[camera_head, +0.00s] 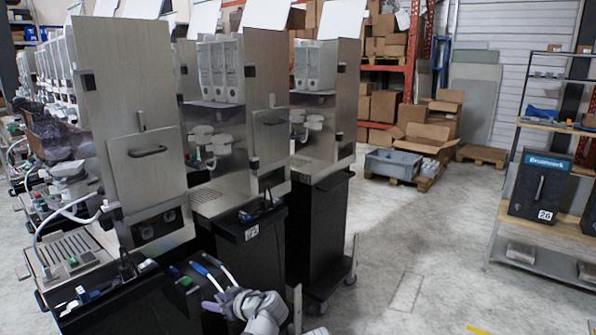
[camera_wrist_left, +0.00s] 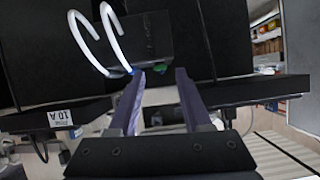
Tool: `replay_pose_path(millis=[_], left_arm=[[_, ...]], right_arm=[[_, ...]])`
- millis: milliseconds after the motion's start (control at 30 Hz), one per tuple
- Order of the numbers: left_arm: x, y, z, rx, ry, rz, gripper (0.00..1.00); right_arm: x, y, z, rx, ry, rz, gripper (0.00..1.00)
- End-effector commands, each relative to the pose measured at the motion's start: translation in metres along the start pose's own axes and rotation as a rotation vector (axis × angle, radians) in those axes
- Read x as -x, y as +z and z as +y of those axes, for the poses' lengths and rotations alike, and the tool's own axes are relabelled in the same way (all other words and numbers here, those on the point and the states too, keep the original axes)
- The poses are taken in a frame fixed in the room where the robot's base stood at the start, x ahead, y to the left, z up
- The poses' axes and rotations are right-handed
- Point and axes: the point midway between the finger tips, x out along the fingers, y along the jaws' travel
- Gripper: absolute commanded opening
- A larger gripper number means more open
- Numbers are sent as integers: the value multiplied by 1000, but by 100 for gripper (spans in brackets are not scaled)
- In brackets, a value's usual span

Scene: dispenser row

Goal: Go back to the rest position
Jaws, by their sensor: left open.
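My left gripper (camera_head: 216,302) is low in the head view, in front of the black cabinets under the dispenser row. Its purple fingers also show in the left wrist view (camera_wrist_left: 159,80), spread apart with nothing held between them. Dark panels and a white curved tube (camera_wrist_left: 92,42) are beyond the fingertips there. My right gripper is in neither view. The nearest metal dispenser (camera_head: 131,95) stands at the left of the head view, with more dispensers behind it.
Close by are a black cabinet (camera_head: 245,275) and another wheeled cabinet (camera_head: 322,230). A grey crate (camera_head: 392,165) and cardboard boxes (camera_head: 428,137) stand at the back. A shelf (camera_head: 545,262) with dark boxes is at the right. The middle floor (camera_head: 425,230) is clear.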

Motion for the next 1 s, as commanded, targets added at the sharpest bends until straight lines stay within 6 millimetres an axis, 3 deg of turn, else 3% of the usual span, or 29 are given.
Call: replay_pose_path(millis=[267,467,667,800,1000], left_arm=[[13,37,-11,-143,2,-140,49],[35,82,-23,-332,41,-315,49],[75,141,-39,-607,163,-553,49],[114,181,-51,-822,313,-721,49],[167,221,-66,-1076,561,-892,49]], right_arm=[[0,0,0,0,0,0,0],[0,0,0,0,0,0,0],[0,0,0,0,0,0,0],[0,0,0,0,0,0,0],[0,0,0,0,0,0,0]])
